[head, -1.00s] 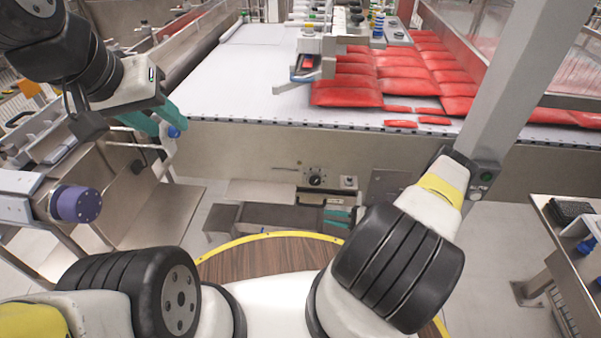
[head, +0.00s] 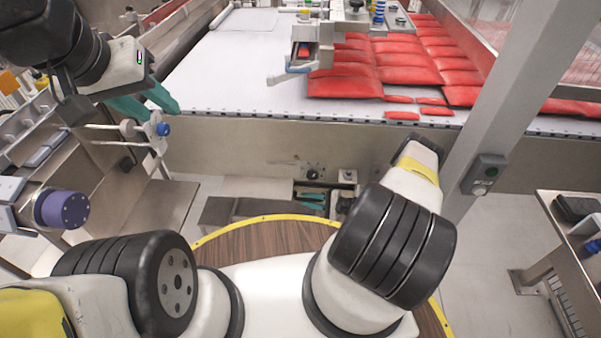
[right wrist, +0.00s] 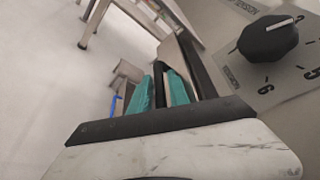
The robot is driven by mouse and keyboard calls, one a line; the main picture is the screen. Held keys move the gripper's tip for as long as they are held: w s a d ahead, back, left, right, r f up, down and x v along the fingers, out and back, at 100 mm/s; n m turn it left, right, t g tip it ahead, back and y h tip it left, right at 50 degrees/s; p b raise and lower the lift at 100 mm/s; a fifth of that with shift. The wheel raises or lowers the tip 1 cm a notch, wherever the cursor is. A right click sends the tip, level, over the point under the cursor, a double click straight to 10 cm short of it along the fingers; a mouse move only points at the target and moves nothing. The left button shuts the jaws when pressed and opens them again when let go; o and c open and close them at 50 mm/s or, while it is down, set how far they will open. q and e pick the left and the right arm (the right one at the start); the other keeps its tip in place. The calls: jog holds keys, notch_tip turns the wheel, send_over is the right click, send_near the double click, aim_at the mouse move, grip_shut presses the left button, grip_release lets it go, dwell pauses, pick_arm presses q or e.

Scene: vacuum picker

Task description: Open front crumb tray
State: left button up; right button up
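Under the near side of the conveyor machine (head: 240,145), a low grey metal tray (head: 243,209) shows beneath a pale panel (head: 252,187); I take it for the front crumb tray. My right gripper (head: 313,201) is low under the machine's front, just right of the tray and below the dial knob (head: 313,173). In the right wrist view its two teal fingers (right wrist: 160,92) are apart, with a dark strip seen between them; contact cannot be told. The knob (right wrist: 268,38) is close on the right there. My left gripper (head: 160,110) is open and empty at the upper left.
Red packs (head: 400,70) lie on the white belt (head: 235,80). A grey post with a switch box (head: 485,173) stands right of my right arm. A steel table (head: 572,215) is at the far right. A metal frame with a blue knob (head: 163,129) is beside my left gripper.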

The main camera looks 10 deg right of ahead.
jog(key=shift+c, duration=0.4)
grip_shut()
dwell(1.1)
